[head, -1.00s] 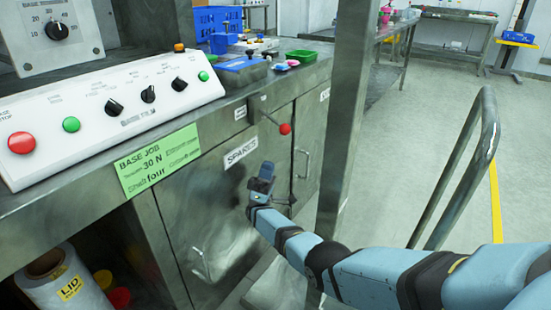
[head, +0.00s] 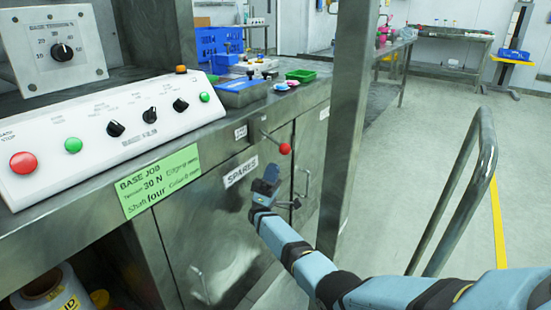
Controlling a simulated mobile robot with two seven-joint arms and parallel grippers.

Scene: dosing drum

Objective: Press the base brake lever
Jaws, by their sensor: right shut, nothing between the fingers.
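The brake lever (head: 284,149) is a thin rod with a red ball knob. It sticks out from a small plate on the bench front, above the cupboard doors. My right gripper (head: 268,177) is shut and empty, just below and a little left of the red knob in the picture. A small gap shows between the gripper and the knob. My left gripper is not in view.
The white control panel (head: 110,128) with buttons and knobs lies on the bench at left. A green job card (head: 160,180) hangs below it. A steel post (head: 349,130) and a bent handrail (head: 487,150) stand at right. Open floor lies beyond.

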